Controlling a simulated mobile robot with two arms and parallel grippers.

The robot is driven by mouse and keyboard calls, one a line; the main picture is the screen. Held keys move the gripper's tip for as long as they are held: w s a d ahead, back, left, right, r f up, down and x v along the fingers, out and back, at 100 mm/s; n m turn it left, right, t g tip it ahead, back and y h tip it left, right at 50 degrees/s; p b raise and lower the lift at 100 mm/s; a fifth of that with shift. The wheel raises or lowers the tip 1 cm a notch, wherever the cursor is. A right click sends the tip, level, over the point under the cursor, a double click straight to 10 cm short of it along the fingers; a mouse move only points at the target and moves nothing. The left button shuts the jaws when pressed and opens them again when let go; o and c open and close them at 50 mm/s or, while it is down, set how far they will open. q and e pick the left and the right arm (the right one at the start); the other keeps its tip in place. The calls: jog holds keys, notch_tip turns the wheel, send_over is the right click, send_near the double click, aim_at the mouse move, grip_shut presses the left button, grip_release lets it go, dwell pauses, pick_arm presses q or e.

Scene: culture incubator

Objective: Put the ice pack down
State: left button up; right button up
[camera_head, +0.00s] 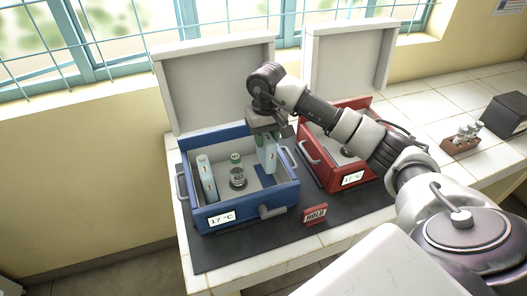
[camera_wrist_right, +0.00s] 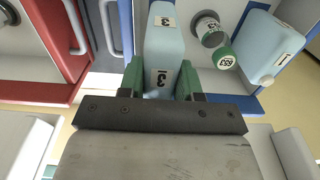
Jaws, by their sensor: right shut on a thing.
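My right gripper (camera_head: 266,128) is shut on a pale blue ice pack (camera_head: 270,156) at the right side of the blue box (camera_head: 249,211). In the right wrist view the gripper (camera_wrist_right: 160,82) has green fingers on both sides of this ice pack (camera_wrist_right: 163,40), which is labelled 3. The pack hangs upright within the box walls; I cannot tell whether it touches the floor of the box. A second ice pack, labelled 1 (camera_head: 206,180), stands at the left inside the box; it also shows in the right wrist view (camera_wrist_right: 270,48). My left gripper is out of view.
A green-capped vial (camera_head: 237,173) stands in the middle of the blue box, between the packs. The box's white lid (camera_head: 215,85) is up. A red box (camera_head: 330,181) with open lid (camera_head: 350,55) stands to the right. A HOLD sign (camera_head: 315,214) sits in front on the dark mat (camera_head: 230,255).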

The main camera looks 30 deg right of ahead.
jog(key=shift+f, duration=0.5)
jog(key=shift+w+f, duration=0.15)
jog(key=shift+f, duration=0.2)
notch_tip(320, 180, down, 4)
jog(key=shift+r+p, duration=0.15)
jog(key=shift+p, duration=0.55)
jog(key=shift+w, duration=0.1)
jog(key=shift+f+b, duration=0.3)
jog(key=shift+b, duration=0.15)
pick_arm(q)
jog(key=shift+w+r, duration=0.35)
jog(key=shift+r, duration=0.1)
pick_arm(e)
jog(key=o, duration=1.1)
